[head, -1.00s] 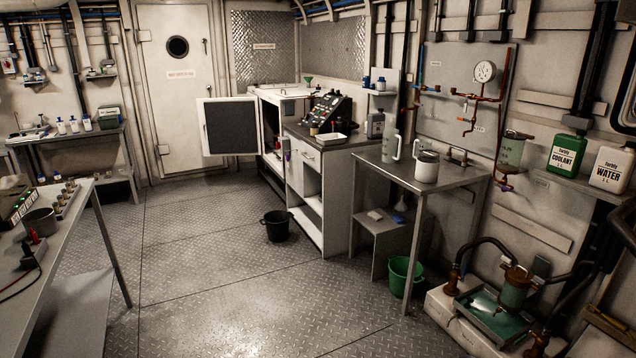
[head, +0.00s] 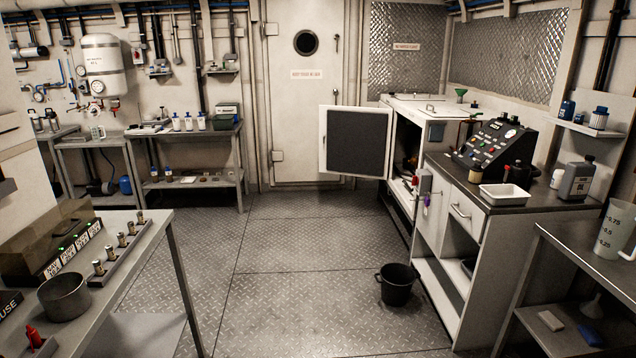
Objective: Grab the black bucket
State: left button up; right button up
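The black bucket (head: 397,285) stands upright on the metal floor in the head view, right of the middle. It is close to the left side of the white cabinet (head: 446,264) and has a small handle at its rim. It looks empty, but its inside is dark. Neither of my grippers shows in the head view.
The diamond-plate floor (head: 290,285) is clear to the bucket's left. A workbench (head: 135,285) with a metal pot (head: 65,296) stands at the left. An open cabinet door (head: 356,141) juts out beyond the bucket. A metal table (head: 590,255) stands at the right.

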aim_at(398, 280)
jog(key=i, duration=2.1)
